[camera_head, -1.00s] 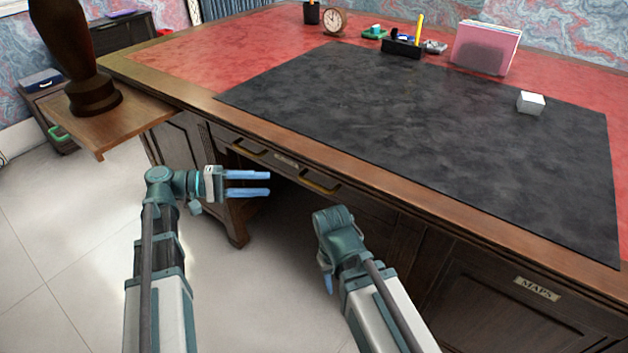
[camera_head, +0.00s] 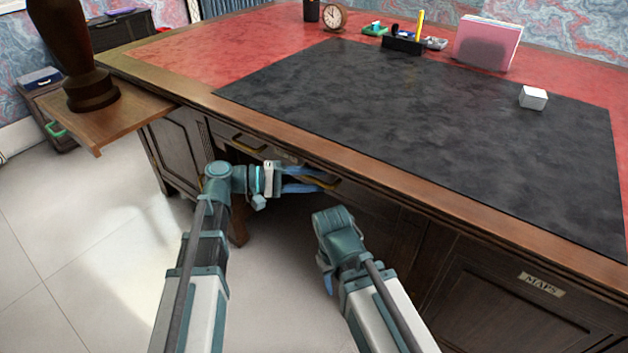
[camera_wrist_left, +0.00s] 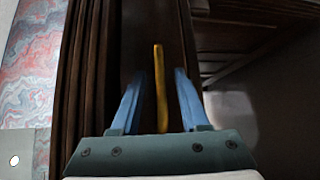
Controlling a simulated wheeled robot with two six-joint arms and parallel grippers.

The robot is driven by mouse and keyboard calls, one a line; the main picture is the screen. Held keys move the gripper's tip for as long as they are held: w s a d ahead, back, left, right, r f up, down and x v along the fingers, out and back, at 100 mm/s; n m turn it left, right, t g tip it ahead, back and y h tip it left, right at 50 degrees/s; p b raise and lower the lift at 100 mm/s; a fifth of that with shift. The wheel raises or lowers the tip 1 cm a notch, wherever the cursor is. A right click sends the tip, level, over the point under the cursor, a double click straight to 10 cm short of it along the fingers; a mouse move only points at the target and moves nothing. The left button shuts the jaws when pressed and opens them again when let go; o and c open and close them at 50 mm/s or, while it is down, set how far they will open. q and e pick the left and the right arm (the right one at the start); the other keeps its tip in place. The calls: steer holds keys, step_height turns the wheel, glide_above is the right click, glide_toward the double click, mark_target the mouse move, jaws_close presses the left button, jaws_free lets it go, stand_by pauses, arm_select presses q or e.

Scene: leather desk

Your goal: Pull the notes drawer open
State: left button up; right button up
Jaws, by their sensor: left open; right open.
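The drawer (camera_head: 222,131) under the desk's front edge looks flush with the desk. It has a left brass handle (camera_head: 248,144) and a right brass handle (camera_head: 331,184). A small label (camera_head: 287,157) sits between them, too small to read. My left gripper (camera_head: 316,180) is open at the right handle. In the left wrist view that handle (camera_wrist_left: 158,70) lies between the two blue fingers, with a gap on each side. My right gripper (camera_head: 328,284) hangs low in front of the desk, open and empty, mostly hidden by its own wrist.
The desk top (camera_head: 190,65) carries a dark mat (camera_head: 400,120), a white cube (camera_head: 533,98), a clock (camera_head: 334,17) and a pink file holder (camera_head: 488,43). A cupboard door labelled MAPS (camera_head: 541,285) is at lower right. A side board (camera_head: 125,122) holds a dark wooden object (camera_head: 88,85).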

arm_select(q)
jaws_close()
stand_by(1.5)
